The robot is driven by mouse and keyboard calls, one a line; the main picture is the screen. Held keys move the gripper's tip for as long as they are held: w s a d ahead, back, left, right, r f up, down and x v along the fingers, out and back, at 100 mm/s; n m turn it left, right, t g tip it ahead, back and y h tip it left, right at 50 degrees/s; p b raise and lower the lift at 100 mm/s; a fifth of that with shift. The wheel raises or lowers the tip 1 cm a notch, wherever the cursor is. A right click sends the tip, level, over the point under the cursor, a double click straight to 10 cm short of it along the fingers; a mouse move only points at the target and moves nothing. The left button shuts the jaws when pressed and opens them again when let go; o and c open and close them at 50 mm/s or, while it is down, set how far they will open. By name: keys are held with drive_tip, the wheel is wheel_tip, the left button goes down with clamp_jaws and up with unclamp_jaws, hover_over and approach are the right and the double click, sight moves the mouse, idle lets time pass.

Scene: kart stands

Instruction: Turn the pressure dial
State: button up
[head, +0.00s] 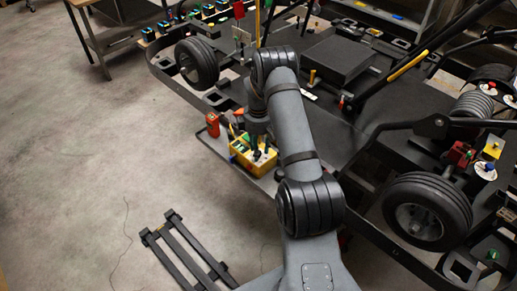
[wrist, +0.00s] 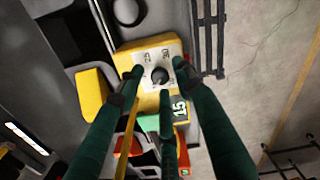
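The pressure dial is a small dark round knob (wrist: 160,74) on a white marked face, on top of a yellow box (wrist: 134,50) in the wrist view. A dark label reading 1.5 (wrist: 180,107) sits beside the face. My gripper (wrist: 160,79) has green fingers spread around the knob, with gaps between them and the knob. It looks open, and contact cannot be made out. In the head view the yellow box (head: 240,160) stands on a tray beside the kart, with my arm above it and the dial hard to make out.
A red object (head: 212,125) stands left of the yellow box. The kart's front wheel (head: 196,61) and frame lie behind and to the right. A dark slatted stand (head: 180,246) is on the floor at lower left. The concrete floor (head: 90,150) at left is clear.

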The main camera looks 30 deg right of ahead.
clamp_jaws()
drive_tip(key=shift+b, duration=0.4)
drive_tip(key=shift+f+m+b, duration=0.2)
drive_tip(key=shift+m+b, duration=0.85)
drive_tip(key=shift+m, duration=0.05)
drive_tip(key=m+b, duration=0.2)
drive_tip(key=shift+m+b, duration=0.3)
drive_tip(key=m+b, duration=0.5)
drive_tip(key=m, duration=0.1)
drive_tip(key=m+b, duration=0.3)
drive_tip(key=m, duration=0.3)
drive_tip(key=shift+r+m+b, duration=0.1)
drive_tip(key=shift+m+b, duration=0.3)
drive_tip(key=m+b, duration=0.2)
drive_tip(key=m, duration=0.3)
drive_tip(key=shift+r+m+b, duration=0.15)
drive_tip(key=shift+m+b, duration=0.2)
drive_tip(key=shift+m, duration=0.35)
